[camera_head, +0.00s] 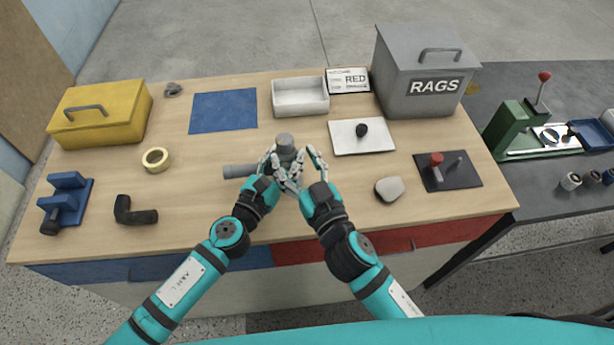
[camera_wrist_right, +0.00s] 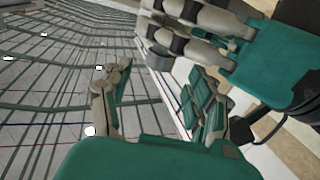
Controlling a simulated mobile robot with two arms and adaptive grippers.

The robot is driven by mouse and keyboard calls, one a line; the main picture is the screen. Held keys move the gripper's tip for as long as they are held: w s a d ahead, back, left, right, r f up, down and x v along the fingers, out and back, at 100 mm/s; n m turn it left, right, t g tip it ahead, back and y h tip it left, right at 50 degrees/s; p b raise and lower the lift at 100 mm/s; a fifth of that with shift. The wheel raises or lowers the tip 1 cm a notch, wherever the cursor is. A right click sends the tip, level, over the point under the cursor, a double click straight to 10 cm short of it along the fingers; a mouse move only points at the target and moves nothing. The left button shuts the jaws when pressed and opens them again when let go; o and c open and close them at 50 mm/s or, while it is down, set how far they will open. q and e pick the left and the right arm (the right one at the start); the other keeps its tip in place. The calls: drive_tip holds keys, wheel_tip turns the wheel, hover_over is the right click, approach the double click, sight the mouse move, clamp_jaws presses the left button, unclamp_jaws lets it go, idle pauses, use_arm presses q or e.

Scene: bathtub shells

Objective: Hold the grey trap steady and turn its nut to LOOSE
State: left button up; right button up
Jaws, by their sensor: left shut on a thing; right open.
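The grey trap stands near the middle of the bench, with a round upright top (camera_head: 285,143) and a pipe (camera_head: 238,171) lying out to the left. My left gripper (camera_head: 280,168) is shut on the trap from the front, and its fingers hide the trap's lower middle. My right gripper (camera_head: 309,168) is open just right of the trap, its fingers close to the left hand. I cannot make out the nut or any LOOSE mark. The right wrist view shows pale fingers with teal covers close up; the trap is not clear there.
A black elbow pipe (camera_head: 136,212) and yellow tape roll (camera_head: 156,160) lie to the left. A white plate (camera_head: 345,146) with a dark knob, a grey stone (camera_head: 389,189) and a black board (camera_head: 461,176) with a red-topped lever are to the right. The blue mat (camera_head: 223,110) is bare.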

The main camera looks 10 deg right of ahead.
drive_tip(key=v, duration=0.6)
drive_tip(key=n+g+y, duration=0.9)
drive_tip(key=y, duration=0.2)
approach(284, 139)
drive_tip(key=x, duration=1)
drive_tip(key=shift+w+f, duration=0.1)
drive_tip(key=shift+c, duration=0.3)
drive_tip(key=shift+h, duration=0.3)
clamp_jaws()
